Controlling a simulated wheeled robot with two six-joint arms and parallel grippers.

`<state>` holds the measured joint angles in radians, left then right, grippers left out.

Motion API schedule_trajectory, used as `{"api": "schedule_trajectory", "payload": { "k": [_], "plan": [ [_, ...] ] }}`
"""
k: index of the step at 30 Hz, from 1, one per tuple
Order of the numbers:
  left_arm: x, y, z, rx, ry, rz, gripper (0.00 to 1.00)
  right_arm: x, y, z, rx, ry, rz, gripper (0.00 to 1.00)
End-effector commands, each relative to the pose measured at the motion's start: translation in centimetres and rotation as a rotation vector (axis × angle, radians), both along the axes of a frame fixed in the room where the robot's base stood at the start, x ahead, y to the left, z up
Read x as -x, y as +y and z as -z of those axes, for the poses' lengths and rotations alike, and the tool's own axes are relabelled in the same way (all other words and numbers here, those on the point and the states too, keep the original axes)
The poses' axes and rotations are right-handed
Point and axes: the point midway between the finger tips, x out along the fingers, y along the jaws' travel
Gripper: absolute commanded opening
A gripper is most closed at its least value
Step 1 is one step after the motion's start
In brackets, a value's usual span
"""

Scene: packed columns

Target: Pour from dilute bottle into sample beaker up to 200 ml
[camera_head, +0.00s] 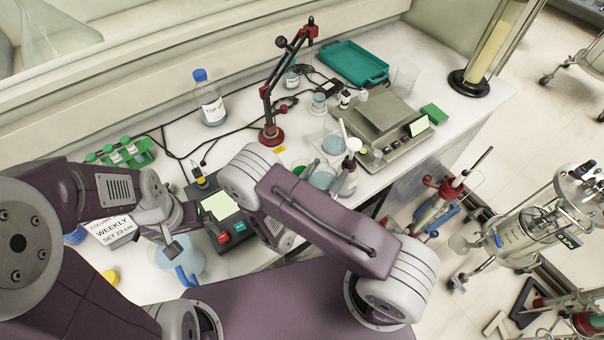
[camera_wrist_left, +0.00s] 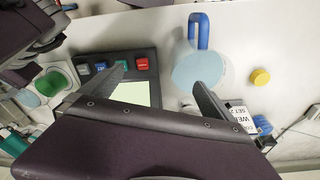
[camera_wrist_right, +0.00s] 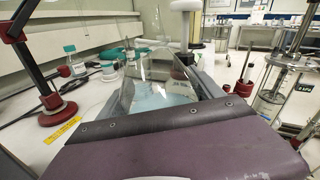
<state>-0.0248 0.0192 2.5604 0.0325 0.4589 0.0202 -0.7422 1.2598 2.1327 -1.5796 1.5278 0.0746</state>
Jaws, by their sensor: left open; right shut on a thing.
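My right gripper (camera_wrist_right: 160,88) is shut on a clear glass vessel (camera_wrist_right: 150,68) with pale blue liquid. In the head view the vessel (camera_head: 321,179) is partly hidden by my arm, left of a dark-capped bottle (camera_head: 347,181). No label on the held vessel is readable, so I cannot tell if it is the dilute bottle or sample beaker. My left gripper (camera_head: 177,243) is open and empty by a blue-handled jug (camera_head: 184,254). In the left wrist view the jug (camera_wrist_left: 199,66) stands just beyond the fingertips (camera_wrist_left: 159,77). I cannot read the liquid level.
A blue-capped bottle (camera_head: 212,107) marked "TOP UP" stands near the wall. A control box (camera_head: 220,208) sits between my arms. Cables cross the bench. A yellow cap (camera_wrist_left: 260,77) lies near the jug.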

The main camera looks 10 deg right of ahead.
Motion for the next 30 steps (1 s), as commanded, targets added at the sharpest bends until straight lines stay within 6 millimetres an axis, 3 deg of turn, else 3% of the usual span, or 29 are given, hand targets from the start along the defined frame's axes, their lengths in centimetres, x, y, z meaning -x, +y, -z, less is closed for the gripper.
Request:
{"api": "schedule_trajectory", "payload": {
  "k": [8, 22, 30],
  "plan": [
    [0.0, 0.0, -0.3, 0.0, -0.001, 0.0, 1.0, 0.1, 0.0, -0.5, -0.007, -0.014, 0.001, 0.03],
    [0.0, 0.0, -4.5, 0.0, -0.001, 0.0, 1.0, 0.1, 0.0, -5.4, -0.006, -0.012, 0.001, 0.03],
    [0.0, 0.0, -3.1, 0.0, -0.001, 0.0, 1.0, 0.1, 0.0, -4.7, -0.045, -0.088, 0.001, 0.03]
  ]
}}
